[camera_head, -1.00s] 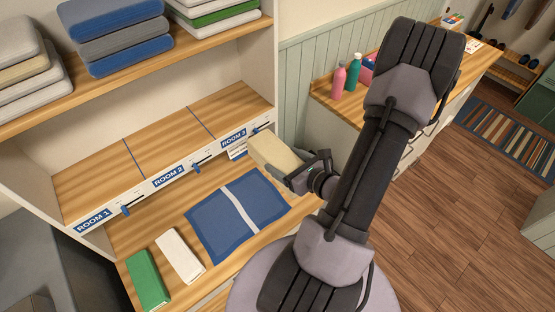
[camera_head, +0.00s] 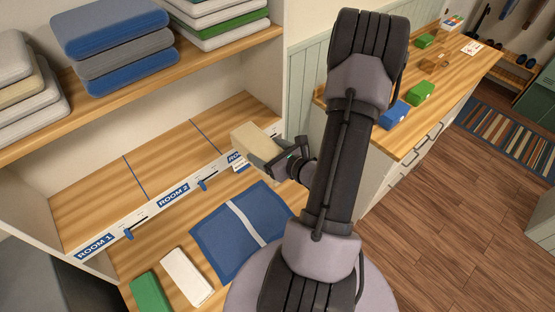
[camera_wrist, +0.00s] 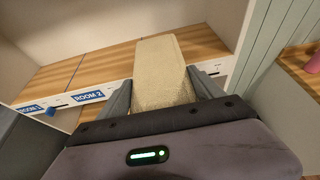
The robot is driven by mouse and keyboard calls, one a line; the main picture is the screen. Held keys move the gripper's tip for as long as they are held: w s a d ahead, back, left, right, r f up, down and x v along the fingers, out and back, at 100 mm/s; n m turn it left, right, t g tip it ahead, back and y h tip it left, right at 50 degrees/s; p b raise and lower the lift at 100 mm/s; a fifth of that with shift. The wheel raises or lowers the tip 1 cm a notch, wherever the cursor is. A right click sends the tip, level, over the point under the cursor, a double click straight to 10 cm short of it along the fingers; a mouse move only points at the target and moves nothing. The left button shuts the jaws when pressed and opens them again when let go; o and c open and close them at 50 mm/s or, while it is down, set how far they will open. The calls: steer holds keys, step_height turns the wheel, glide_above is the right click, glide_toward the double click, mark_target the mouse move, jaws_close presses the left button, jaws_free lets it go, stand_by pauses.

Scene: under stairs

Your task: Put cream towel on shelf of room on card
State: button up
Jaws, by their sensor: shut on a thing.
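My gripper (camera_head: 288,160) is shut on the cream towel (camera_head: 256,142), a folded block. It holds the towel up in front of the right section of the lower shelf (camera_head: 242,108), partly covering the third room label. In the wrist view the cream towel (camera_wrist: 164,68) sits between the two fingers and points toward the shelf. The shelf has three sections split by blue lines, with labels ROOM 1 (camera_head: 95,247) and ROOM 2 (camera_head: 173,195). A white card (camera_head: 240,166) hangs under the third label, partly hidden; its writing is too small to read.
A white towel (camera_head: 187,277) and a green towel (camera_head: 150,294) lie on the lower counter beside a blue mat (camera_head: 215,243) with a pale stripe. Stacked towels (camera_head: 115,45) fill the upper shelf above. The lower shelf sections look empty. A side counter (camera_head: 440,85) holds blue and green blocks.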

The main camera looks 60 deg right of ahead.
steer(key=w+d, duration=0.2)
steer(key=w, duration=0.6)
steer(key=w+d+f+b, duration=0.1)
steer(key=w+d, duration=0.1)
steer(key=w, duration=0.6)
steer(key=w+d, duration=0.1)
steer(key=w, duration=0.6)
steer(key=shift+w+d+f+b, duration=0.3)
steer(key=shift+w+d, duration=0.1)
steer(key=shift+f+b, duration=0.8)
steer(key=shift+f, duration=0.05)
steer(key=shift+s+f+b, duration=0.1)
steer(key=shift+f+b, duration=0.2)
steer(key=shift+b, duration=0.05)
steer(key=shift+f+b, duration=0.3)
steer(key=shift+b, duration=0.05)
